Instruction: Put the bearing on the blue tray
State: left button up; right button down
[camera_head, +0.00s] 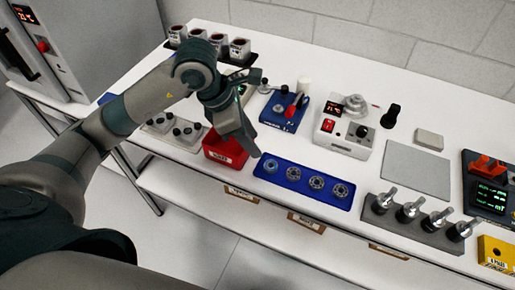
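The blue tray (336,202) lies near the front edge of the white table. My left gripper (254,116) hangs above the table, up and left of the tray. Its fingers look spread apart with nothing seen between them. It partly hides the area behind the red bin. My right gripper is not in view.
A red bin (224,155) stands left of the tray. Behind are a blue fixture with a red handle (285,112) and a white control box (343,132). A grey block with several silver-topped pegs (405,226) stands right. A grey plate (418,171) lies bare.

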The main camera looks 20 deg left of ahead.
pick_arm(q)
jog(key=shift+s+a+r, duration=0.15)
jog(key=shift+r, duration=0.35)
dwell(0.5)
